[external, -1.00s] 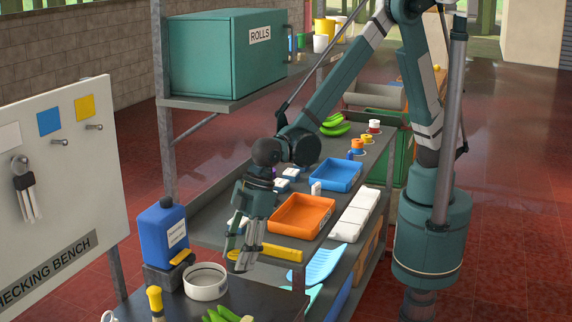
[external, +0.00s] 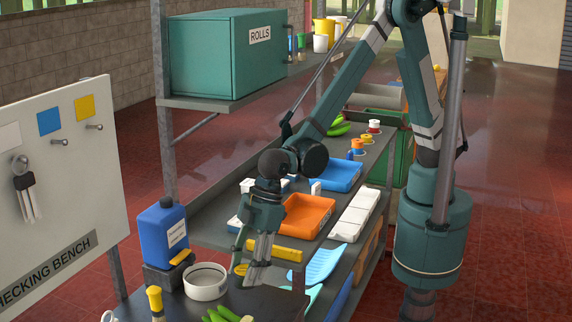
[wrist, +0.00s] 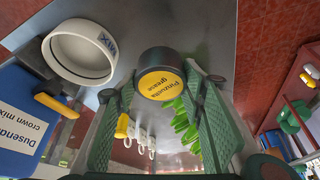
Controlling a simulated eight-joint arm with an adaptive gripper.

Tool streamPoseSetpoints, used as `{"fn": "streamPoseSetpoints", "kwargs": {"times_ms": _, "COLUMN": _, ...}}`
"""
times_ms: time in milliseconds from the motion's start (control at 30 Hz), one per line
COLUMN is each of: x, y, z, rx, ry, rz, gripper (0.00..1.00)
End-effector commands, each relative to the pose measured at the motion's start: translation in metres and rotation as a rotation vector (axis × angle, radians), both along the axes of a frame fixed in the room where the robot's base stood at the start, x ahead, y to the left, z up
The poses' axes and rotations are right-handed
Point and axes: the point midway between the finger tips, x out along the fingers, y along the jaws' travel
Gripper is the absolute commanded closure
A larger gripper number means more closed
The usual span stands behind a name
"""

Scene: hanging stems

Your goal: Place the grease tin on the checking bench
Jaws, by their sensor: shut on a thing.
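The grease tin (wrist: 160,84) is a dark round tin with a yellow label, held between my fingers in the wrist view. In the external view only a small yellow part of the tin (external: 241,270) shows between the fingers. My gripper (external: 249,278) points down over the dark top of the checking bench (external: 268,300); its fingers also show on both sides of the tin in the wrist view (wrist: 160,105). I cannot tell whether the tin touches the bench top. A board marked CHECKING BENCH (external: 60,190) stands at the left.
A white round dish (external: 206,282) and a blue jug (external: 162,238) stand left of my gripper. Behind are an orange tray (external: 306,215) and a blue tray (external: 337,175).

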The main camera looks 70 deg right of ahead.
Motion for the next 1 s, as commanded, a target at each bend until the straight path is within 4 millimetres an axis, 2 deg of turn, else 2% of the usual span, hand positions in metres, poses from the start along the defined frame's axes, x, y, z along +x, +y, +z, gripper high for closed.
{"fn": "streamPoseSetpoints", "kwargs": {"times_ms": 333, "x": 0.0, "y": 0.0, "z": -0.044, "rx": 0.0, "ry": 0.0, "rz": 0.0, "gripper": 0.74}}
{"fn": "streamPoseSetpoints", "kwargs": {"times_ms": 833, "x": 0.0, "y": 0.0, "z": -0.052, "rx": 0.0, "ry": 0.0, "rz": 0.0, "gripper": 0.74}}
{"fn": "streamPoseSetpoints", "kwargs": {"times_ms": 1000, "x": 0.0, "y": 0.0, "z": -0.065, "rx": 0.0, "ry": 0.0, "rz": 0.0, "gripper": 0.74}}
